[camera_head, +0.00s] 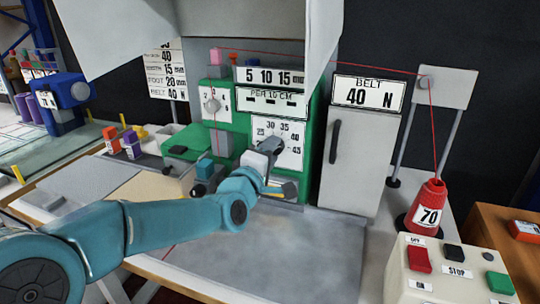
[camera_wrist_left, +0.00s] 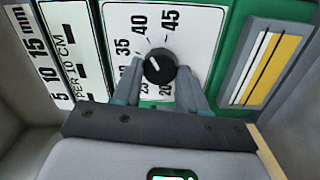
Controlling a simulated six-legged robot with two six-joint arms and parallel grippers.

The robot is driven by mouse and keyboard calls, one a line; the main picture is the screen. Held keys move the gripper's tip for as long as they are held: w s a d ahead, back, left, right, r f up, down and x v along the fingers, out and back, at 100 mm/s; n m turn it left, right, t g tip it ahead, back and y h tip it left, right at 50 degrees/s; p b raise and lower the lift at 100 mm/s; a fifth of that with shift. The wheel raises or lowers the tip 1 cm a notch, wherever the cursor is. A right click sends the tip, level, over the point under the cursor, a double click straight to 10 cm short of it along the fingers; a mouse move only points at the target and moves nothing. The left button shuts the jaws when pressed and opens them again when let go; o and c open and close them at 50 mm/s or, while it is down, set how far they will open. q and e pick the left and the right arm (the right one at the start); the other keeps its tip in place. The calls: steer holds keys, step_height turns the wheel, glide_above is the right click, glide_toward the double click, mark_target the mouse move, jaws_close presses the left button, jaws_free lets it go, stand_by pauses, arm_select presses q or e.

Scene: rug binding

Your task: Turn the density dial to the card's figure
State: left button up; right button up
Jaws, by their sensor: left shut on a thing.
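The density dial is a black round knob (camera_wrist_left: 160,66) with a white mark, on a white scale plate (camera_head: 291,138) marked from 20 to 45 on the green machine (camera_head: 238,121). In the wrist view the white mark sits on the knob's left part, but its exact reading is hard to tell. My left gripper (camera_head: 270,149) is shut on the knob, one finger on each side, and partly covers the low figures. The white card (camera_head: 166,72) hangs left of the machine; its lines include 40, 15, FOOT 20 and BELT 40 N, with some words unclear. My right gripper is out of view.
A grey cabinet (camera_head: 348,160) labelled BELT 40 N stands right of the machine. A red thread runs over it to a red cone (camera_head: 426,205) marked 70. A button box (camera_head: 455,268) is at front right. The grey tabletop (camera_head: 270,250) in front is clear.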

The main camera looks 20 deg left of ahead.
arm_select(q)
steer(key=o, duration=1)
steer(key=shift+o, duration=0.2)
steer(key=s+a, duration=0.1)
steer(key=s, duration=1.5)
steer(key=shift+a+f+b, duration=0.2)
steer(key=shift+f+b, duration=0.15)
steer(key=shift+b, duration=0.05)
steer(key=shift+s, duration=0.1)
